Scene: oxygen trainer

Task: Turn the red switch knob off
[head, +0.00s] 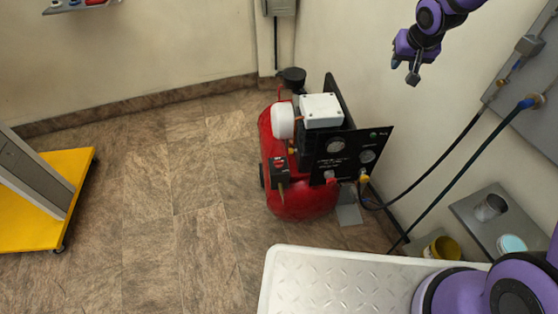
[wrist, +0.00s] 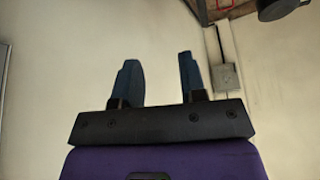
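A red compressor (head: 300,200) stands on the floor in the middle of the head view. Its black front panel (head: 350,150) carries gauges and a small red knob (head: 329,176) low on its left. A dark switch box (head: 280,172) on the tank's left side also has a small red part on top; I cannot tell which of these two is the switch knob, or its setting. My gripper (head: 408,76) is up and to the right of the compressor, well apart from it. In the wrist view, my gripper (wrist: 158,75) has its two fingers apart with nothing between them.
Hoses (head: 450,155) run from the panel to the right wall. A grey shelf (head: 480,240) with cups and a yellow bucket (head: 442,248) are at the lower right. A yellow cart (head: 60,190) stands at the left. The floor between cart and compressor is clear.

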